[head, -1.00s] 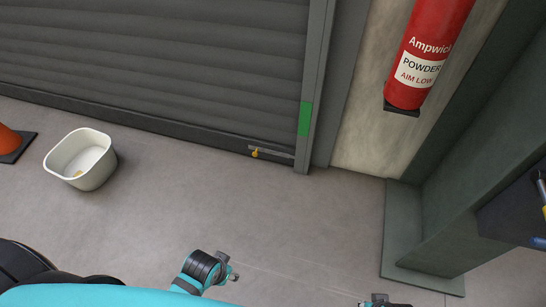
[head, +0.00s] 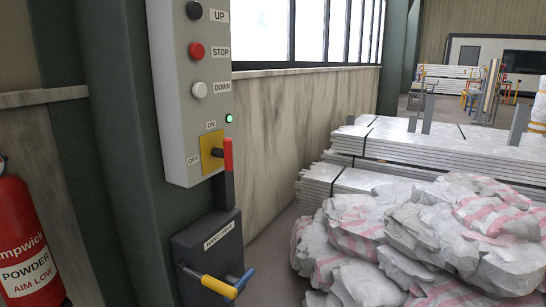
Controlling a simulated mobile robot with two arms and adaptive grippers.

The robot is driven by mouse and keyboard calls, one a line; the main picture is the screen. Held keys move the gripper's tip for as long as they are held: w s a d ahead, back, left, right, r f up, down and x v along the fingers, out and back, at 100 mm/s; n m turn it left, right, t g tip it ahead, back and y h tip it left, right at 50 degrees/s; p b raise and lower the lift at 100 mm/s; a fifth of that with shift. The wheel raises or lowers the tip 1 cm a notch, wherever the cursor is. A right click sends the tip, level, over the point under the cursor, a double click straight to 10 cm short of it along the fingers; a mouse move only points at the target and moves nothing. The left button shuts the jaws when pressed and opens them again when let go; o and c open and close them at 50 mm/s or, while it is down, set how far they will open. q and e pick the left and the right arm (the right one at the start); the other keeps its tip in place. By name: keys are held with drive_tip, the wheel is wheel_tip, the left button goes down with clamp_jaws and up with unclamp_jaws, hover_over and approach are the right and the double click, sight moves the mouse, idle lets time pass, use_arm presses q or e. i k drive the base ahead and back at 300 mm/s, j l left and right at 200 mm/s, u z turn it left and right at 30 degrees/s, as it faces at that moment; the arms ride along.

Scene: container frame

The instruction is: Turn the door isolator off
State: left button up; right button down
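The door isolator's yellow plate (head: 211,154) is on the lower part of a grey control box (head: 180,95) in the head view. A red handle (head: 228,155) stands out at the plate's right side and looks roughly upright. An ON label (head: 211,125) is above the plate and an OFF label (head: 193,160) is to its left. A small green lamp (head: 229,118) beside ON looks lit. Neither of my grippers is in view.
UP, STOP and DOWN buttons sit above the isolator. A dark hand-drive box (head: 208,250) with a yellow and blue crank (head: 220,287) is below. A red extinguisher (head: 25,245) hangs at left. White sacks (head: 420,240) and stacked panels (head: 400,145) fill the right.

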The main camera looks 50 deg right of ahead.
sight(226, 154)
drive_tip(key=z, duration=1.35)
drive_tip(key=l, duration=0.6)
